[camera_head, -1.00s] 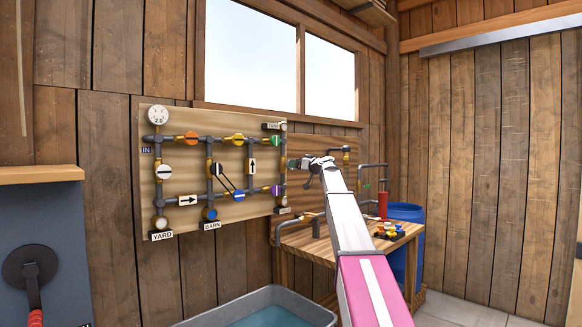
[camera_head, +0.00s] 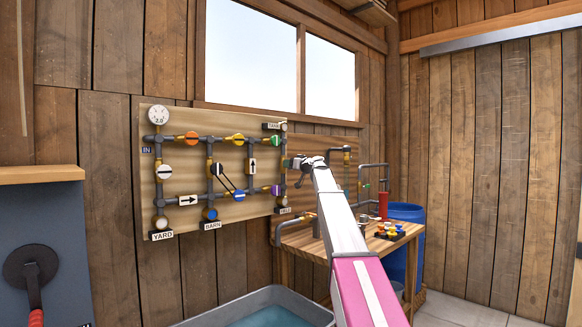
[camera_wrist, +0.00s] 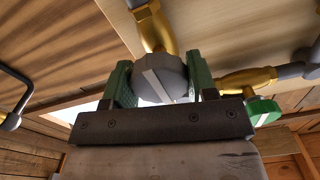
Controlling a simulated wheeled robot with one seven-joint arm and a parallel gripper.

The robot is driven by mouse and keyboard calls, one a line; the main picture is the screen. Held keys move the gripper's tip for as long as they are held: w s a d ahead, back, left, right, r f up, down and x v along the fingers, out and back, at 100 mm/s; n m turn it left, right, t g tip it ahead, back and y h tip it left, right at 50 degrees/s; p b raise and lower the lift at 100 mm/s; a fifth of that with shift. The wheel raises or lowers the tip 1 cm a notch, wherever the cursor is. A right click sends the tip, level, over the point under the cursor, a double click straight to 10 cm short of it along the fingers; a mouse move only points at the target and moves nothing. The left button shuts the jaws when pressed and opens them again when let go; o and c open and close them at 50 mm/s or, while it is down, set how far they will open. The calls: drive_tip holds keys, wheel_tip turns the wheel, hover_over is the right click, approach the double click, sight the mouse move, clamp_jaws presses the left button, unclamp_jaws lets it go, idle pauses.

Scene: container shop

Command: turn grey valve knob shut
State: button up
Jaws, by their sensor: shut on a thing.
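In the wrist view the grey valve knob (camera_wrist: 162,78), with a white stripe slanting down to the right, sits between the green fingers of my gripper (camera_wrist: 160,85). The fingers are shut on its two sides. A brass pipe fitting (camera_wrist: 153,28) runs up from behind the knob. In the head view my gripper (camera_head: 290,163) is at the right edge of the pipe board (camera_head: 235,205); it hides the grey knob there.
A green knob (camera_wrist: 262,110) on a brass fitting is close to the right of my gripper in the wrist view. The board carries several other coloured knobs and a gauge (camera_head: 158,115). A workbench (camera_head: 310,240) and water trough (camera_head: 262,296) stand below.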

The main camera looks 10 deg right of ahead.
drive_tip(key=m, duration=0.4)
drive_tip(key=shift+m, duration=0.3)
drive_tip(key=m, duration=0.4)
drive_tip(key=shift+m, duration=0.3)
drive_tip(key=m, duration=0.4)
drive_tip(key=shift+m, duration=0.3)
drive_tip(key=shift+f+m, duration=0.1)
drive_tip(key=shift+m, duration=2)
drive_tip(key=shift+d, duration=0.1)
drive_tip(key=o, duration=0.9)
drive_tip(key=shift+o, duration=0.2)
drive_tip(key=shift+s, duration=0.1)
